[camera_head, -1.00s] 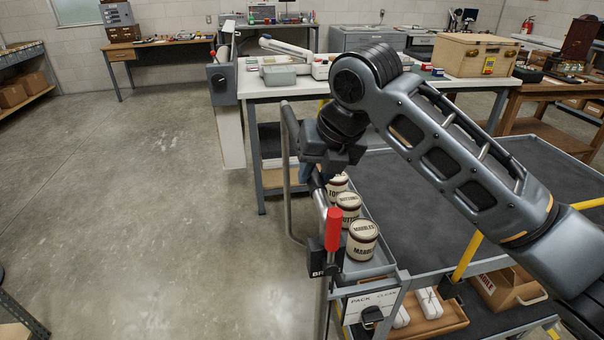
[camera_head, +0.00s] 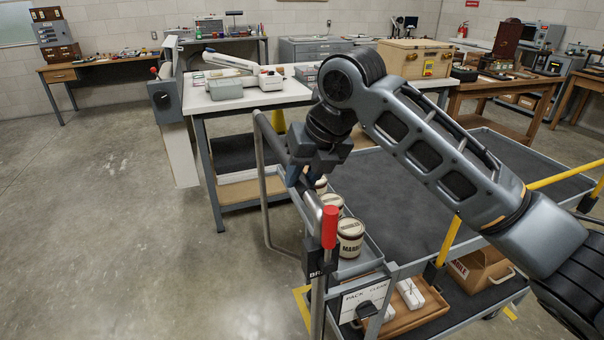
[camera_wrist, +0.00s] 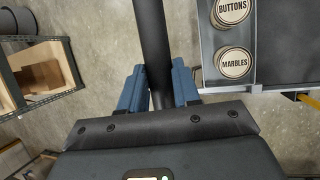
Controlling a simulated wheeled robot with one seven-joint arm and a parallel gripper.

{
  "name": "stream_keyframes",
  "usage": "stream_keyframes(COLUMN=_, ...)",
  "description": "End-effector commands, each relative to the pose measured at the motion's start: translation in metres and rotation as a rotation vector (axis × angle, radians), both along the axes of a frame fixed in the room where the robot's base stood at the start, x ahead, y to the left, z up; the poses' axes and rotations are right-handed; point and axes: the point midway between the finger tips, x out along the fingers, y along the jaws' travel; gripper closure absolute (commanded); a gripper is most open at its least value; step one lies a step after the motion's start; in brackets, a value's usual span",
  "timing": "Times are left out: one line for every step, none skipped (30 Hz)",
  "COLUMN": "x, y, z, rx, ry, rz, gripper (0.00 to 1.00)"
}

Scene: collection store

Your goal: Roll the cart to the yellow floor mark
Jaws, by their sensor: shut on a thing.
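The grey cart (camera_head: 400,200) has a dark deck, a tubular push handle (camera_head: 262,190) on its left side, and a red-tipped brake lever (camera_head: 329,228). My gripper (camera_head: 300,178) is at that handle. In the wrist view, the blue fingers of my gripper (camera_wrist: 158,88) close around the dark handle bar (camera_wrist: 154,40). Yellow floor marking (camera_head: 302,304) shows on the concrete beside the cart's near left corner, and another yellow strip (camera_head: 510,313) shows by its near right side. The cart hides the floor between them.
Labelled tins, including a marbles tin (camera_head: 350,238), stand in the cart's side tray. A white-topped bench (camera_head: 245,98) stands close behind the cart's far left side. A wooden table (camera_head: 500,90) stands beyond it. The floor at left (camera_head: 90,220) is clear.

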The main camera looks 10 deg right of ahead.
Motion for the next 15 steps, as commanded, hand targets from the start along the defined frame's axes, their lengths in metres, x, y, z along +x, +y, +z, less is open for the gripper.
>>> stream_keyframes(x=0.0017, y=-0.0014, z=0.0014, rx=0.0, ry=-0.006, rz=-0.003, gripper=1.0)
stream_keyframes(x=0.0017, y=-0.0015, z=0.0015, rx=0.0, ry=-0.006, rz=-0.003, gripper=0.66)
stream_keyframes(x=0.0016, y=-0.0015, z=0.0014, rx=0.0, ry=-0.005, rz=-0.003, gripper=0.63)
stream_keyframes(x=0.0014, y=-0.0015, z=0.0013, rx=0.0, ry=-0.005, rz=-0.003, gripper=0.6)
stream_keyframes(x=0.0014, y=-0.0014, z=0.0012, rx=-0.001, ry=-0.004, rz=-0.002, gripper=0.57)
stream_keyframes(x=0.0012, y=-0.0013, z=0.001, rx=-0.001, ry=-0.004, rz=-0.002, gripper=0.53)
stream_keyframes(x=0.0011, y=-0.0012, z=0.0009, rx=-0.001, ry=-0.003, rz=-0.002, gripper=0.5)
stream_keyframes(x=0.001, y=-0.0011, z=0.0008, rx=-0.001, ry=-0.003, rz=-0.002, gripper=0.47)
stream_keyframes(x=0.0009, y=-0.001, z=0.0008, rx=-0.001, ry=-0.003, rz=-0.002, gripper=0.44)
stream_keyframes(x=0.0008, y=-0.0009, z=0.0007, rx=-0.001, ry=-0.003, rz=-0.002, gripper=0.43)
stream_keyframes(x=0.0007, y=-0.0009, z=0.0007, rx=-0.001, ry=-0.002, rz=-0.002, gripper=0.43)
stream_keyframes(x=0.0007, y=-0.0008, z=0.0006, rx=-0.001, ry=-0.002, rz=-0.001, gripper=0.43)
stream_keyframes(x=0.0006, y=-0.0007, z=0.0006, rx=0.0, ry=-0.002, rz=-0.001, gripper=0.43)
stream_keyframes(x=0.0006, y=-0.0007, z=0.0004, rx=0.0, ry=-0.002, rz=-0.001, gripper=0.43)
stream_keyframes(x=0.0005, y=-0.0006, z=0.0006, rx=0.0, ry=-0.002, rz=-0.001, gripper=0.43)
